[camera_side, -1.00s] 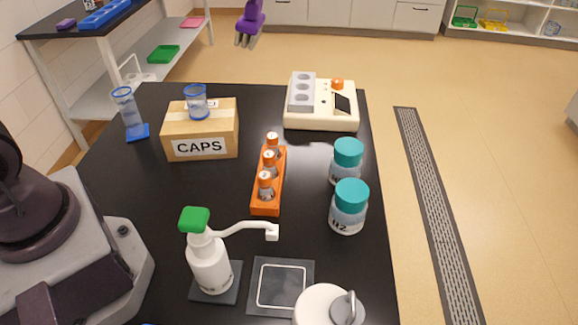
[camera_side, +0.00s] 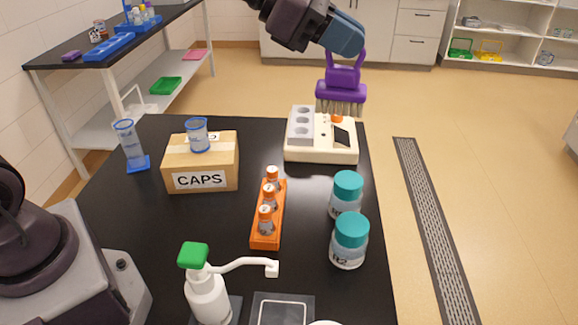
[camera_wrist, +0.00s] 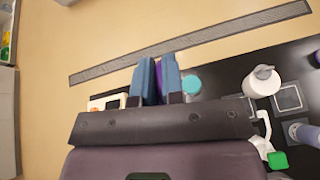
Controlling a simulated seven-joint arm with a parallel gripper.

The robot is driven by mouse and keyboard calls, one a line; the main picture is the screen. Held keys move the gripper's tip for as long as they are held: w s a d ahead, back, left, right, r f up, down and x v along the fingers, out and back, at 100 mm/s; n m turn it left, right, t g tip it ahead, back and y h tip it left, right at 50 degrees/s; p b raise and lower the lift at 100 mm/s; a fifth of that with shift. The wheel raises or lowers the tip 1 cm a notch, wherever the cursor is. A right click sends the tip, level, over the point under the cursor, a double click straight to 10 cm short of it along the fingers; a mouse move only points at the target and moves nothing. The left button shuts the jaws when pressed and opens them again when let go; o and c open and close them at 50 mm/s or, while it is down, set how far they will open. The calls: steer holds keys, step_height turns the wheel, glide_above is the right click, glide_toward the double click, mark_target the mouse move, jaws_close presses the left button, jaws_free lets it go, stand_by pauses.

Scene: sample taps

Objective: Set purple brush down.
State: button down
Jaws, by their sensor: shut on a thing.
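The purple brush (camera_side: 342,88) hangs from my gripper (camera_side: 345,42) in the side view, bristles down. It appears in front of or above the far right of the black table, over the cream device; its height above the table is hard to tell. My gripper is shut on the brush's handle. In the wrist view, the blue fingers (camera_wrist: 158,80) have a strip of the purple brush (camera_wrist: 160,72) between them; the rest of the brush is hidden.
Below the brush stands the cream device (camera_side: 335,150). Two teal-lidded jars (camera_side: 349,240), an orange vial rack (camera_side: 265,232), a CAPS box (camera_side: 203,180) and a white pump bottle (camera_side: 207,300) stand on the black table (camera_side: 120,215). Table room is clear between rack and device.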

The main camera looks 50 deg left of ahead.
steer(key=s+d+m+g+h, duration=0.1)
steer(key=s+m+g+h, duration=0.3)
steer(key=s+m+g, duration=0.45)
step_height(320, 180, down, 30)
steer(key=s+n, duration=0.1)
steer(key=shift+s+r+n, duration=0.25)
steer(key=shift+s+n, duration=0.1)
steer(key=shift+f, duration=0.15)
steer(key=shift+f, duration=0.25)
steer(key=c, duration=1.2)
jaws_free()
steer(key=shift+c, duration=0.2)
